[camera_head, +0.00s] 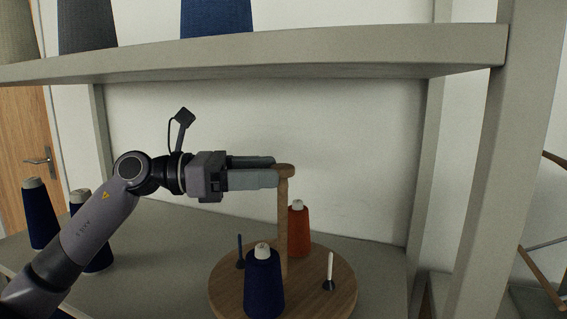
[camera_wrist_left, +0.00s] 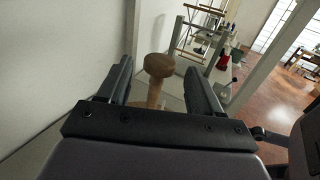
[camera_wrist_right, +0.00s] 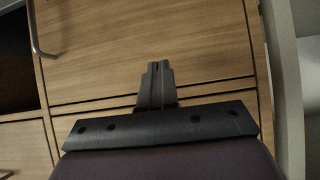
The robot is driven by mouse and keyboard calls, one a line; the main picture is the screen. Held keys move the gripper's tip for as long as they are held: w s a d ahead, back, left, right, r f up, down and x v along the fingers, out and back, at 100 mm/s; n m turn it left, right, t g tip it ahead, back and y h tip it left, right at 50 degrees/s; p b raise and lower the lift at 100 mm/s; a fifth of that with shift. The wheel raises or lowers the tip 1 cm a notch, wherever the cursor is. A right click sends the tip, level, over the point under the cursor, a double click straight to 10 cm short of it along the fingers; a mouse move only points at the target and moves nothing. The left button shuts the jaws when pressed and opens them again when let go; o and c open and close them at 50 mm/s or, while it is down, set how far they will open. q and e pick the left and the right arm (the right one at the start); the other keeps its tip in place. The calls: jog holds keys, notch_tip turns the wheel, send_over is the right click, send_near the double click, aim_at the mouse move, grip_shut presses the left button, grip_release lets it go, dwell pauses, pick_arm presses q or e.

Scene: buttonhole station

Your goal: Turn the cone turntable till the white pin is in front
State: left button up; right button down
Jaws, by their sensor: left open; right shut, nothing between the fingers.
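The round wooden turntable (camera_head: 312,300) stands on the grey shelf, with a central wooden post (camera_head: 284,225) topped by a wider knob (camera_head: 284,168). It carries a navy cone (camera_head: 263,285) at the front left, an orange cone (camera_head: 298,230) at the back, a blue pin (camera_head: 239,250) at the left and the white pin (camera_head: 330,268) at the right. My left gripper (camera_head: 276,170) is open at knob height; in the left wrist view the knob (camera_wrist_left: 158,66) shows between and just beyond its fingers. Whether they touch it I cannot tell. My right gripper (camera_wrist_right: 157,85) is shut and empty.
Dark cones (camera_head: 40,213) stand on the shelf at the left, partly behind my left arm. An upper board (camera_head: 300,53) with cones crosses above the left gripper. A grey upright (camera_head: 500,170) stands at the right. Wooden drawers (camera_wrist_right: 150,45) face my right gripper.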

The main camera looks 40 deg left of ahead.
aim_at(282, 166)
pick_arm(q)
jog(key=shift+p+x, duration=0.65)
jog(key=shift+x, duration=1.25)
grip_shut()
